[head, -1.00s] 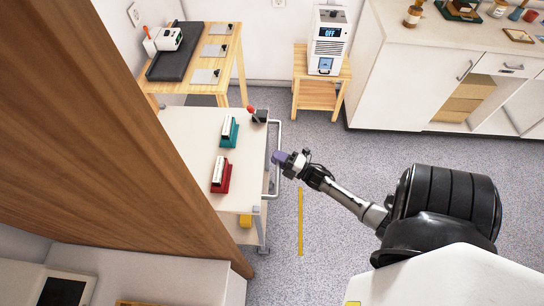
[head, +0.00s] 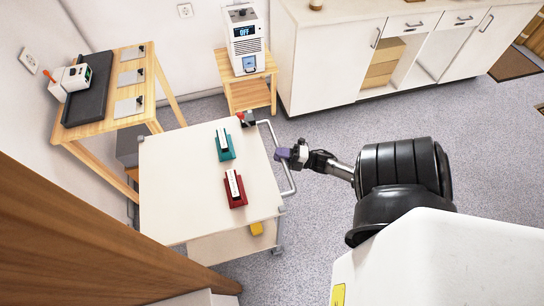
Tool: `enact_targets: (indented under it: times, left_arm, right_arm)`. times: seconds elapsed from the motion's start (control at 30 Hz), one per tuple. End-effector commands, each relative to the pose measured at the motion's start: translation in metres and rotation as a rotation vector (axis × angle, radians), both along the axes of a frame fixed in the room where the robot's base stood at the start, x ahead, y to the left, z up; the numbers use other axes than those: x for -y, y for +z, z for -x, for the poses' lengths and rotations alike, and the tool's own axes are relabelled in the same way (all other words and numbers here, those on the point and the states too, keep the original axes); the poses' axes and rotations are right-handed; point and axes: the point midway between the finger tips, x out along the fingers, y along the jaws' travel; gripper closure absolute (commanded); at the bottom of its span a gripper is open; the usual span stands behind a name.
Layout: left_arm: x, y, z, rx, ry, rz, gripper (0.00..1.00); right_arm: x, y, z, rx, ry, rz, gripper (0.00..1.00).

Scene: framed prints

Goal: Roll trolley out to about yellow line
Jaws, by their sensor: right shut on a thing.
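The trolley (head: 175,183) has a white top and a grey bar handle (head: 283,180) on its right side. A lower shelf (head: 222,247) and a grey caster (head: 278,250) show below. My right gripper (head: 285,153) is shut on the handle near its middle. The yellow floor line is not visible now. My left gripper is out of view.
A teal block holder (head: 226,153) and a red one (head: 237,200) stand on the trolley, with a small red-and-black item (head: 242,119) at its far corner. A wooden panel (head: 90,240) borders the near left. Open floor (head: 310,230) lies to the right.

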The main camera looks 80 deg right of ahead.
Motion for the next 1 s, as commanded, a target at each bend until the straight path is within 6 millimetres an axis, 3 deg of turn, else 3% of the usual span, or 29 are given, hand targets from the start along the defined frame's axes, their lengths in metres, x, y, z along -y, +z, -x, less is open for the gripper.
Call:
enact_targets:
  times: [0.47,0.5,0.73,1.0]
  left_arm:
    - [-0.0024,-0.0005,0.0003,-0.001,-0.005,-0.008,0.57]
    - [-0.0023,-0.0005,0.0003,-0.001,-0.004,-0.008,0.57]
    - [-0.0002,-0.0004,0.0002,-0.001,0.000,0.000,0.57]
    - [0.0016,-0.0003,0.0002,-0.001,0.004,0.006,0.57]
  right_arm:
    - [0.0029,0.0002,0.0046,0.001,0.000,0.000,1.00]
    - [0.0028,0.0001,0.0046,0.001,0.000,0.000,0.80]
    - [0.0028,0.0001,0.0045,0.000,0.000,0.000,0.58]
    - [0.0028,-0.0004,0.0054,-0.001,-0.001,0.000,0.56]
